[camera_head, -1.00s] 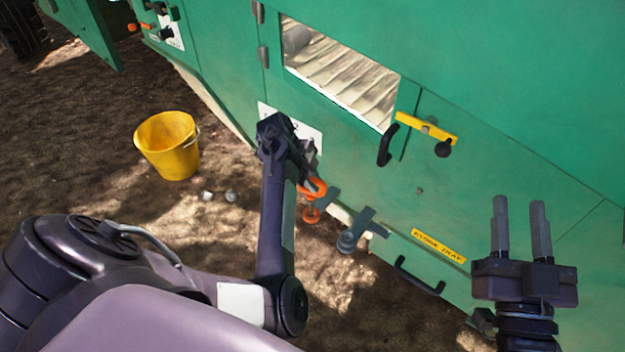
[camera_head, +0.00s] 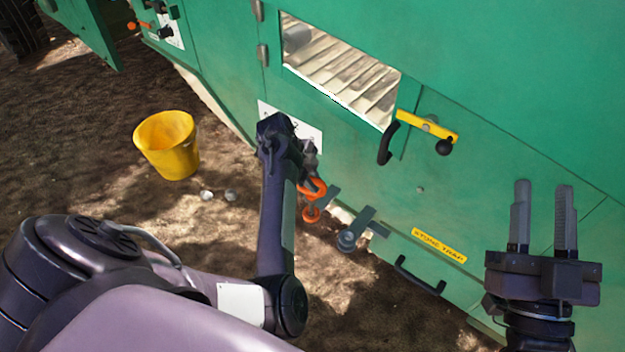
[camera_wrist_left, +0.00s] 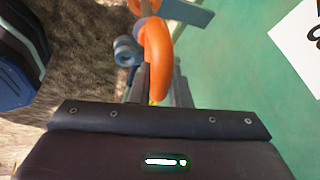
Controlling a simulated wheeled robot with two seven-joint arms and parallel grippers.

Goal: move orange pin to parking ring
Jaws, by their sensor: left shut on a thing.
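The orange pin (camera_head: 314,187) shows as a bright orange loop beside the lower edge of the green machine. My left gripper (camera_head: 311,165) is shut on it. In the left wrist view the orange loop (camera_wrist_left: 157,55) stands between the fingers, which partly hide it. A second, smaller orange part (camera_head: 311,214) shows just below, near a grey bracket; I cannot tell whether it belongs to the pin. A grey round fitting (camera_head: 347,240) on a flat bracket sits to the right; I cannot tell whether it is the parking ring. My right gripper (camera_head: 543,187) is open and empty.
The green machine wall (camera_head: 480,160) fills the right side, with a yellow latch bar (camera_head: 412,121), a black handle (camera_head: 387,144) and a lower tray handle (camera_head: 419,276).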

